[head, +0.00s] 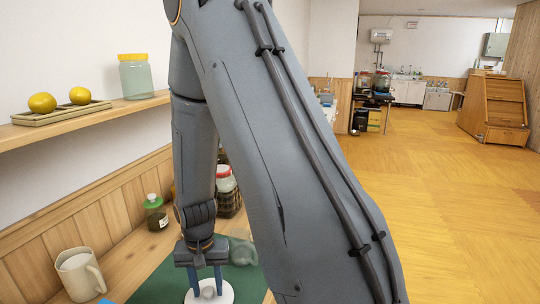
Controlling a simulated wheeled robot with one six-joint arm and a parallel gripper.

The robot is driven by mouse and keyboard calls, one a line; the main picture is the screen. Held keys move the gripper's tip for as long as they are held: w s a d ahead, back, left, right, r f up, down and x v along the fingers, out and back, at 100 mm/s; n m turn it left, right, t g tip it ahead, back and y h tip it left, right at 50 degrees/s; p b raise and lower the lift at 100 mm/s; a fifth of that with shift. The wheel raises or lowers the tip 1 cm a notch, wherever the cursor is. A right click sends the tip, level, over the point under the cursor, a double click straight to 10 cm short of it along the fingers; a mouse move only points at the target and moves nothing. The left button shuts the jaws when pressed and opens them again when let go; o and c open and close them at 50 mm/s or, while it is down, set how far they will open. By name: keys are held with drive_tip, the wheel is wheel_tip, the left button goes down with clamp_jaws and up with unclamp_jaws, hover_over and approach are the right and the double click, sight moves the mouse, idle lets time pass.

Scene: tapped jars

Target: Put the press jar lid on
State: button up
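My gripper (207,284) points down at the bottom of the head view. Its two blue fingers are apart, one on each side of a small pale knob. The knob stands on a round white lid (226,297), which looks like the press jar lid. The lid is cut off by the lower picture edge, and I cannot tell what is under it. The fingers seem to be clear of the knob. A translucent greenish glass item (241,249) is just right of my gripper, partly hidden by my arm. I cannot tell whether it is the press jar.
A green mat (157,289) covers part of the wooden counter. A red-lidded jar (226,183) stands behind. A shelf above holds a yellow-lidded jar (136,77) and a lemon tray (62,113).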

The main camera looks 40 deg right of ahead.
drive_tip(key=c, duration=0.8)
drive_tip(key=shift+o, duration=0.2)
drive_tip(key=shift+r+p, duration=2.95)
drive_tip(key=shift+r, duration=0.55)
